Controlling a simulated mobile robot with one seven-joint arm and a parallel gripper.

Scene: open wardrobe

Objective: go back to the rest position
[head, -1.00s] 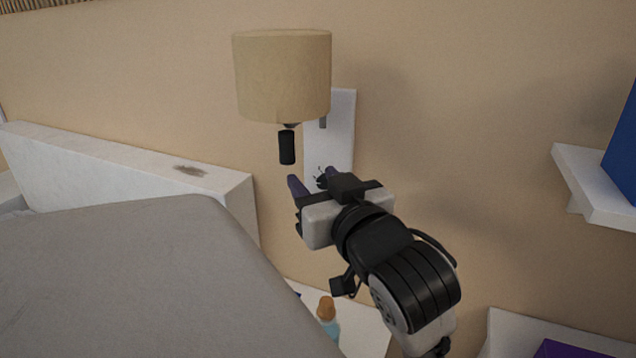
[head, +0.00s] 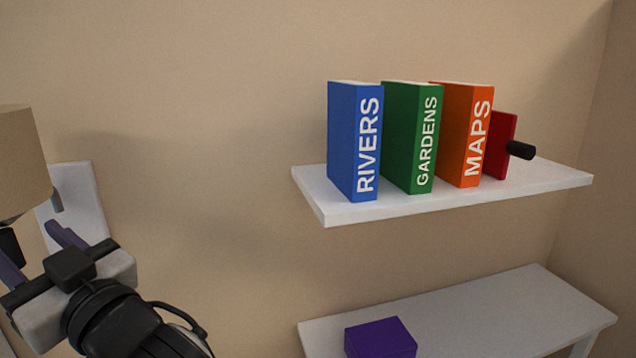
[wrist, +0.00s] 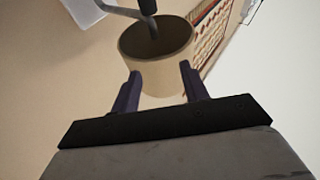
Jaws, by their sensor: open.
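My gripper (head: 36,252) is at the lower left of the head view, its two purple fingers spread apart. It is just below a beige lampshade (head: 20,160), which is cut off by the left edge. In the wrist view my gripper (wrist: 160,84) has nothing between its fingers. The lampshade (wrist: 158,48) shows beyond the fingertips there; whether they touch it I cannot tell. A black part hangs under the shade in the head view, near the left finger.
A white wall shelf (head: 460,205) holds a blue book (head: 345,140), a green book (head: 405,135), an orange book (head: 458,135) and a red item with a black knob. Below, a purple box (head: 380,338) is on a white surface (head: 480,305). The wall between lamp and shelf is bare.

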